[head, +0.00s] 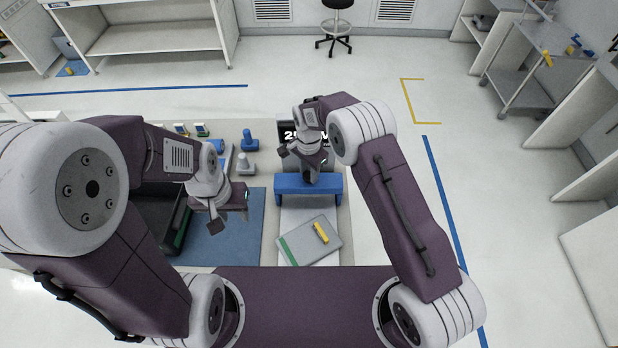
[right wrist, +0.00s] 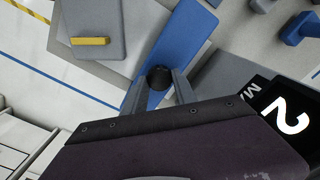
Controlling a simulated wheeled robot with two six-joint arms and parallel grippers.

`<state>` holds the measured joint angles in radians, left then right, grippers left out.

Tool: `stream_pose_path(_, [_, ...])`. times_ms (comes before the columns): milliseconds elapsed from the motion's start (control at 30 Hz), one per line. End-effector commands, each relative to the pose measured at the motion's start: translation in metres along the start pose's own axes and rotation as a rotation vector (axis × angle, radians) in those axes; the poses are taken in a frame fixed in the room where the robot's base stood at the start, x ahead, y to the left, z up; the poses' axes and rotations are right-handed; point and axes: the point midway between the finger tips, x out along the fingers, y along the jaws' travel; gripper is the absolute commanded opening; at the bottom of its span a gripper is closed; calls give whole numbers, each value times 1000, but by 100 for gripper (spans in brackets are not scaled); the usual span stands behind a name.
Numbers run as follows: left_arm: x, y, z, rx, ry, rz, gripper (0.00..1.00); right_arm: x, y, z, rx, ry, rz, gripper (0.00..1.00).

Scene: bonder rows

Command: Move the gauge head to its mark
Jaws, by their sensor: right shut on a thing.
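The gauge head (head: 322,184) appears to be the blue bridge-shaped part spanning a pale bed at the middle of the bench in the head view. It also shows in the right wrist view (right wrist: 205,40), with a dark round knob (right wrist: 158,77) on it. My right gripper (head: 309,174) is over it, and its two fingers (right wrist: 159,88) are shut on the knob from both sides. My left gripper (head: 229,208) hangs over the blue mat, its fingers apart and empty. I cannot make out the mark.
A grey plate (head: 296,245) with a green edge lies in front of the blue bridge, with a yellow block (head: 321,232) on it. A black display (right wrist: 288,118) with white figures stands behind. Small blue and grey parts (head: 249,140) stand left. The blue mat (head: 240,245) is largely clear.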

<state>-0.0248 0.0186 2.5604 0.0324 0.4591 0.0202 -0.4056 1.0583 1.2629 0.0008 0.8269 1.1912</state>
Motion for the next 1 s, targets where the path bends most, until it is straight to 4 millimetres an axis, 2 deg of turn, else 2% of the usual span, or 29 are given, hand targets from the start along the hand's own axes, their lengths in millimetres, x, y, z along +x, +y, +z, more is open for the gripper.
stream_pose_path(167, [-1,0,0,0,0,0,36,-4,-3,0,-1,4,-10,0])
stream_pose_path(200, [-1,0,0,0,0,0,36,-4,-3,0,-1,4,-10,36])
stream_pose_path(267, [-1,0,0,0,0,0,36,-4,-3,0,-1,4,-10,53])
stream_pose_path(300, [-1,0,0,0,0,0,36,-4,-3,0,-1,3,-10,55])
stream_pose_path(567, [0,0,0,0,0,0,36,-3,-2,0,-1,3,-7,55])
stream_pose_path(667, [5,0,0,0,0,0,36,-10,-3,-1,-1,5,-10,55])
stream_pose_path(833, [20,0,2,0,0,0,36,-46,-3,0,-1,7,-14,55])
stream_pose_path(1000, [27,0,3,0,0,0,36,-80,-2,1,-1,6,-11,55])
